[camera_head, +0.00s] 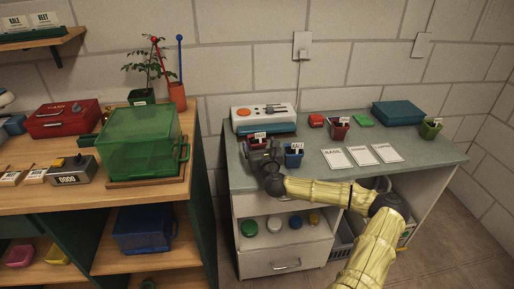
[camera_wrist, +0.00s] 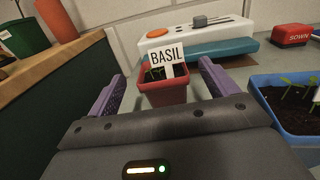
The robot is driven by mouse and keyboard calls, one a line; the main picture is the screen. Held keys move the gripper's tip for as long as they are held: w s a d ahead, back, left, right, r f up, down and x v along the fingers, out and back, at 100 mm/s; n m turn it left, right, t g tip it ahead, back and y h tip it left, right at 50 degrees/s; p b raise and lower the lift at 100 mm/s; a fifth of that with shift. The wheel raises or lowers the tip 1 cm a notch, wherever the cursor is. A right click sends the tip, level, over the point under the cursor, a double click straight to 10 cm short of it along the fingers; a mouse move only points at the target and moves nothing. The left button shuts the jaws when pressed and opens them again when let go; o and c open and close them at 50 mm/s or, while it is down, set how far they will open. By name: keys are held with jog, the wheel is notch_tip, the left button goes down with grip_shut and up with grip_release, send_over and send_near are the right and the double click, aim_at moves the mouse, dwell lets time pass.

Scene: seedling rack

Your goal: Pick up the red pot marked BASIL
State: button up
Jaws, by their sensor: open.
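The red pot marked BASIL (camera_wrist: 163,90) stands upright on the grey bench in the wrist view, with a white BASIL label and small seedlings in it. In the head view the red pot (camera_head: 253,142) is partly hidden by my gripper. My gripper (camera_wrist: 160,88) is open, with one purple finger to the left of the pot and one to the right. The pot sits between or just beyond the fingertips, with gaps visible on both sides. In the head view my gripper (camera_head: 262,150) reaches in low from the front.
A blue pot (camera_head: 293,160) with seedlings stands close to the right of my gripper. A white and blue device (camera_head: 264,118) stands behind the red pot. Another red pot (camera_head: 338,131) and white cards (camera_head: 361,156) are further right. The green-sided wooden counter (camera_head: 100,208) is at the left.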

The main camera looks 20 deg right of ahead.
aim_at(257, 140)
jog(key=shift+w+d+f, duration=0.1)
jog(key=shift+w+d, duration=0.1)
jog(key=shift+w, duration=0.65)
jog(key=shift+w+d+f, duration=0.1)
jog(key=shift+w+d, duration=0.05)
jog(key=shift+w, duration=0.7)
jog(key=shift+w+d+f, duration=0.1)
jog(key=shift+w+d, duration=0.1)
jog(key=shift+w, duration=0.65)
jog(key=c, duration=1.1)
jog(key=shift+c, duration=0.2)
jog(key=shift+r, duration=0.15)
notch_tip(257, 140, up, 10)
jog(key=p, duration=0.1)
